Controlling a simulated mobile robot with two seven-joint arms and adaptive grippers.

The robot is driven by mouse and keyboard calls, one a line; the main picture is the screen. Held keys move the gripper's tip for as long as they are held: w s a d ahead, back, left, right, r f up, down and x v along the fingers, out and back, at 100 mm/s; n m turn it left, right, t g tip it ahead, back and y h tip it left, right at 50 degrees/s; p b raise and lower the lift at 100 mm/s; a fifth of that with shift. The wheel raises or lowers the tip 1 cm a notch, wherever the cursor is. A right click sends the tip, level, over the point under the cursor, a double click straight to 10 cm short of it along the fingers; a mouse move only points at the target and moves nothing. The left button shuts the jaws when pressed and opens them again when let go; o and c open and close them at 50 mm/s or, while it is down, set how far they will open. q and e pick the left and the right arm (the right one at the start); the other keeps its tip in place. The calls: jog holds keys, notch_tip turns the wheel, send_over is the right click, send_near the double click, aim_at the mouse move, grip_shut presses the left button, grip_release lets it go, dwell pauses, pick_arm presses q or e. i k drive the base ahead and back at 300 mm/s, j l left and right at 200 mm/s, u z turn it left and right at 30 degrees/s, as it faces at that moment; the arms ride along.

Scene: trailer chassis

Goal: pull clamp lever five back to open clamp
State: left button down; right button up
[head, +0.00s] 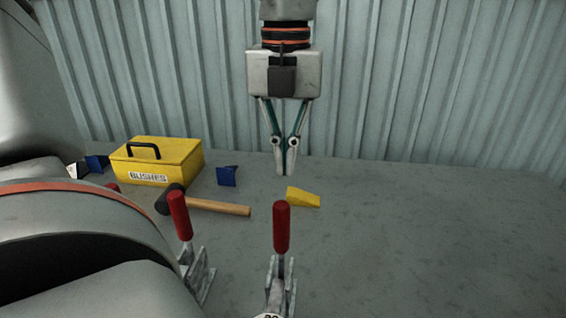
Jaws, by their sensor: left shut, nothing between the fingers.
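Two toggle clamps with red-handled levers show at the lower middle. The nearer lever (281,228) stands upright on its grey metal clamp (281,290), which is cut off by the bottom edge. The other lever (180,215) leans slightly left on its clamp (200,275), partly hidden by my arm. A label at the bottom edge is cut off, so I cannot tell which lever is number five. My left gripper (284,172) points down, shut and empty, above and behind the nearer lever in the picture, apart from it. My right gripper is not in view.
A yellow box marked BUSHES (185,155), a hammer (220,207), a yellow wedge (303,197) and a blue piece (227,176) lie on the grey surface. A corrugated wall (440,80) stands behind. The surface on the right is clear. My arm covers the lower left.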

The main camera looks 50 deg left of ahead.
aim_at(176, 200)
jog(key=k+l, duration=0.5)
jog(key=l, duration=0.15)
jog(key=k+l, duration=0.5)
jog(key=l, duration=0.15)
jog(key=k+l, duration=0.55)
jog(key=l, duration=0.1)
